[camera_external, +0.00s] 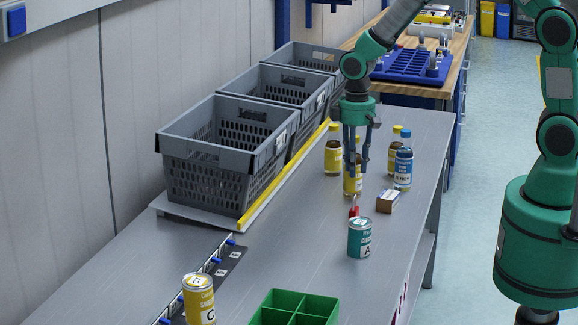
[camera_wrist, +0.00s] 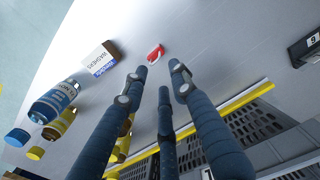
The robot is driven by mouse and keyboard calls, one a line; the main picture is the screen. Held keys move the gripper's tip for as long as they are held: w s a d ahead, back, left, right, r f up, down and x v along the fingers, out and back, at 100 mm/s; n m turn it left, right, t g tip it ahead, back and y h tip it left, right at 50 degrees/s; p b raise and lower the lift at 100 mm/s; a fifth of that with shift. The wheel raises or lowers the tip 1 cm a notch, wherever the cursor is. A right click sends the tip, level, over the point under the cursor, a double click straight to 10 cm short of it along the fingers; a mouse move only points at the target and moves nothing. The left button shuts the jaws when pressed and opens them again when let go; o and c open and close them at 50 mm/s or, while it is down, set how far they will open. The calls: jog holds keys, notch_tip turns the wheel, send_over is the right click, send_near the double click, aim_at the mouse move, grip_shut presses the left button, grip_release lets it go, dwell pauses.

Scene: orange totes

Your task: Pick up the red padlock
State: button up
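The red padlock (camera_external: 354,211) lies on the grey table, just behind the teal can (camera_external: 360,238) and left of a small box. In the wrist view the padlock (camera_wrist: 156,53) lies past the fingertips, showing a red body and a light part. My gripper (camera_external: 358,178) points down above the table, in front of a yellow bottle and a little behind the padlock. Its dark fingers (camera_wrist: 160,78) are spread apart in the wrist view, with nothing held between them. The gripper looks clear of the padlock.
The washers box (camera_external: 387,201) stands close right of the padlock. A blue bottle (camera_external: 403,168) and yellow bottles (camera_external: 333,158) stand around the gripper. Grey crates (camera_external: 205,185) line the left behind a yellow strip. A yellow can (camera_external: 198,300) and green divided tray (camera_external: 300,305) are in front.

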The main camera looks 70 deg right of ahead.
send_over(354, 198)
jog(key=shift+a+f, duration=0.1)
jog(key=shift+f, duration=2.5)
jog(key=shift+f+b, duration=0.5)
jog(key=shift+f, duration=2.1)
grip_shut()
